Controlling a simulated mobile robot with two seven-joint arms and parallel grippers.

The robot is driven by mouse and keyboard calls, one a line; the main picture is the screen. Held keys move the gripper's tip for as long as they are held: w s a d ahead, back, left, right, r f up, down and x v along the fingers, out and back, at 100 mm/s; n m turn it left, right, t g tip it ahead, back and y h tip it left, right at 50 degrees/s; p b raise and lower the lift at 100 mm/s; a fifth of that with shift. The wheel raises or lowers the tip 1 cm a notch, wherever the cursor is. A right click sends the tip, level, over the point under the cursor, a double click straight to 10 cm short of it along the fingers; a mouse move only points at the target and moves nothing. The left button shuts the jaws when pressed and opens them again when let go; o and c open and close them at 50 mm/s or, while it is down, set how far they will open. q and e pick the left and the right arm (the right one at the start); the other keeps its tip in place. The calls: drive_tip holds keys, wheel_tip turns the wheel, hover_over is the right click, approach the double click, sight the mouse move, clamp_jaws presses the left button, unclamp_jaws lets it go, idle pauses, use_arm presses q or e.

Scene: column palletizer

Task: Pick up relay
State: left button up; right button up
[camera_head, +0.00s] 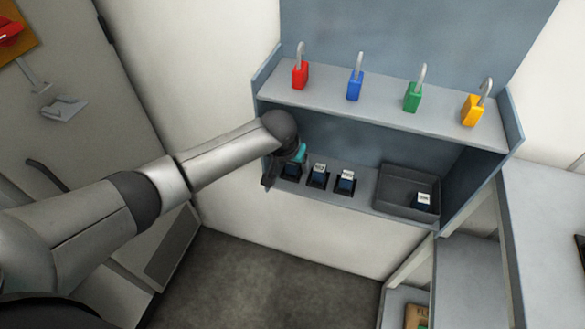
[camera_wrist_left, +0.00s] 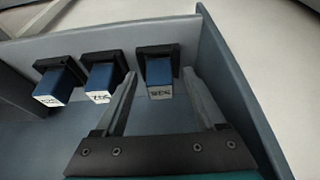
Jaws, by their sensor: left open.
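Several blue relays with white labels stand on the lower shelf. Three sit in black sockets: the left one (camera_head: 291,171), the middle one (camera_head: 319,171) and the right one (camera_head: 346,178). A further relay (camera_head: 423,200) lies in the grey tray (camera_head: 408,174). My left gripper (camera_head: 279,172) is at the left end of the shelf, partly covering the left relay. In the left wrist view my open fingers (camera_wrist_left: 158,76) point at that relay (camera_wrist_left: 160,80), which shows between the fingertips. Contact cannot be told. My right gripper is out of view.
Red (camera_head: 300,74), blue (camera_head: 355,84), green (camera_head: 413,96) and yellow (camera_head: 474,108) padlocks stand on the upper shelf (camera_head: 385,110) above the relays. The cabinet's side wall (camera_wrist_left: 245,100) is close beside my left gripper.

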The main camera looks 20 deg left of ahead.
use_arm(q)
clamp_jaws()
idle(0.6)
